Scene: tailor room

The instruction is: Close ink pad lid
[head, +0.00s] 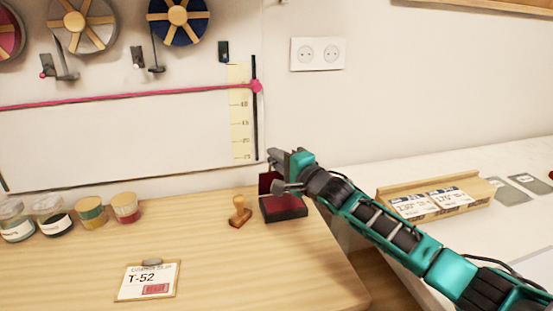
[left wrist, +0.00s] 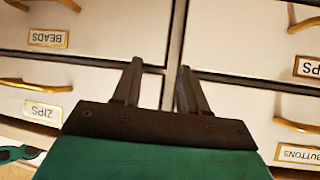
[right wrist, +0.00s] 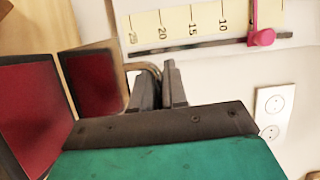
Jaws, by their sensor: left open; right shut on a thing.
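The ink pad (head: 286,208) is a dark box with a red pad, near the right end of the wooden table. Its lid (head: 265,182) stands upright, open, at the far left side of the box. In the right wrist view the red pad (right wrist: 36,115) is at the left and the red-lined lid (right wrist: 94,80) beside the fingers. My left gripper (left wrist: 160,85) is open and empty, in front of labelled drawers, outside the head view.
A wooden stamp (head: 239,211) stands just left of the ink pad. A T-52 card (head: 150,281) lies at the front, and several jars (head: 90,213) stand at the left. A white counter (head: 375,170) with a card holder (head: 435,201) is at the right.

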